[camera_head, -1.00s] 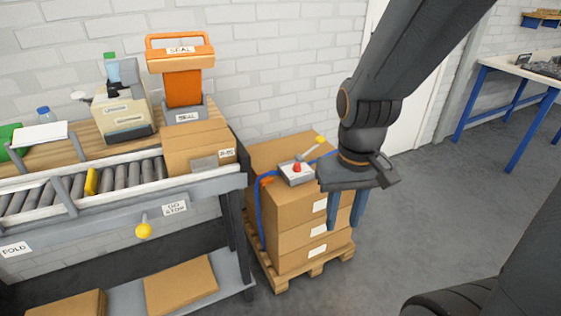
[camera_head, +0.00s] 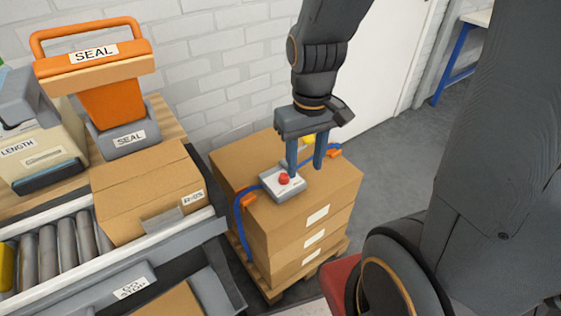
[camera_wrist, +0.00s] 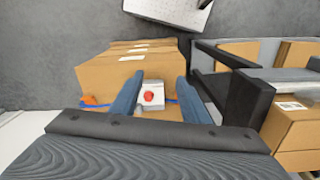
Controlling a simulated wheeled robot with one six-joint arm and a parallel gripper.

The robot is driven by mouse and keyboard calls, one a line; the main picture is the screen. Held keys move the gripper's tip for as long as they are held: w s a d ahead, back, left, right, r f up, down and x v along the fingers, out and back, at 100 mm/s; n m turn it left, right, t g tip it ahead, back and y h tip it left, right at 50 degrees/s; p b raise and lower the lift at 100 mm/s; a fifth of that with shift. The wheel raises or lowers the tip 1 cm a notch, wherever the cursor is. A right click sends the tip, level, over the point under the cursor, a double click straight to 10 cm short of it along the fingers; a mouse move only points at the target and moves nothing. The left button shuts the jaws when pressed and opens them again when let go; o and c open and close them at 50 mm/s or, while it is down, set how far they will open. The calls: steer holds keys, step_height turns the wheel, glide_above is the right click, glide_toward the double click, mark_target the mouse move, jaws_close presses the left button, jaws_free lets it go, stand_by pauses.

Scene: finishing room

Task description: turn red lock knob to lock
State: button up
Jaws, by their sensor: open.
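The red lock knob (camera_head: 284,179) sits on a small light-grey box (camera_head: 291,192) on top of the carton stack (camera_head: 240,160). In the wrist view the red knob (camera_wrist: 149,97) shows between my fingers, nearer the left one. My gripper (camera_head: 304,167) is open and points down over the stack, its fingers just behind and right of the knob in the head view. I cannot tell whether a finger touches the knob or box. A yellow lever end (camera_head: 308,140) is partly hidden behind my gripper.
A blue strap with orange buckles (camera_head: 248,200) runs over the cartons, which stand on a wooden pallet (camera_head: 325,262). To the left are a roller conveyor (camera_head: 60,245), a carton on it (camera_head: 140,190) and an orange SEAL press (camera_head: 108,95). Bare floor lies right of the stack.

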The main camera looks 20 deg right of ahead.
steer(key=w+f+n+p, duration=0.4)
steer(key=w+n, duration=0.2)
steer(key=w, duration=0.3)
steer(key=n+p, duration=0.3)
steer(key=n, duration=0.2)
glide_above(284, 175)
step_height(284, 175, down, 8)
steer(key=shift+f+p, duration=0.85)
steer(key=shift+f, duration=2.85)
jaws_close()
